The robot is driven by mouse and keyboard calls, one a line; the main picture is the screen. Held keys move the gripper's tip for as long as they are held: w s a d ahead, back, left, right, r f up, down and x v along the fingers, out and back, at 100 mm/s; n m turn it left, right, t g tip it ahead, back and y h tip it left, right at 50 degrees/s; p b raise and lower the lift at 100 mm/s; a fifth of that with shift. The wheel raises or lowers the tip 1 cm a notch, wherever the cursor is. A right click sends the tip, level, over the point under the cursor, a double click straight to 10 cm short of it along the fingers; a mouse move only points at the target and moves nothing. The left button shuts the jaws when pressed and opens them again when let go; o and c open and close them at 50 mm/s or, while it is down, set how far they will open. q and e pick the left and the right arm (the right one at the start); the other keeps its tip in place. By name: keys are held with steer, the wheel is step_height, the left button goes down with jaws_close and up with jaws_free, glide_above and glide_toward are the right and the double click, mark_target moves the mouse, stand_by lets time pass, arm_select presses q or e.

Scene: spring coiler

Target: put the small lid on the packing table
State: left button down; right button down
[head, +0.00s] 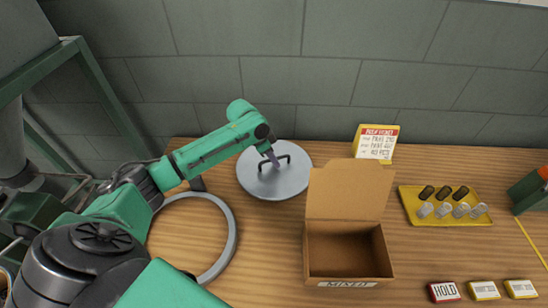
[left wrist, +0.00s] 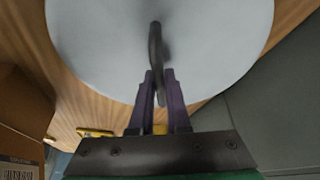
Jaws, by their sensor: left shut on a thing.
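The small lid (head: 290,184) is a round grey disc with a dark bar handle (head: 287,157) on top, at the back left of the wooden packing table (head: 270,240). My left gripper (head: 272,160) is shut on the handle, its purple fingers reaching down from above. In the left wrist view the lid (left wrist: 100,45) fills the upper middle, and the handle (left wrist: 155,45) runs between the fingers of the left gripper (left wrist: 157,85). The lid looks about level. I cannot tell whether it touches the table or hangs just above it. My right gripper is out of view.
An open cardboard box (head: 345,245) stands right of the lid. A grey ring (head: 232,240) lies at left, partly behind my arm. A yellow tray (head: 410,205) holds small cylinders. A sign (head: 376,143) stands at the back. Small labelled blocks (head: 484,290) line the front right.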

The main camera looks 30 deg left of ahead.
arm_select(q)
steer(key=c, duration=0.9)
jaws_free()
steer(key=b+v, duration=0.1)
steer(key=v, duration=1.1)
steer(key=shift+b, duration=0.3)
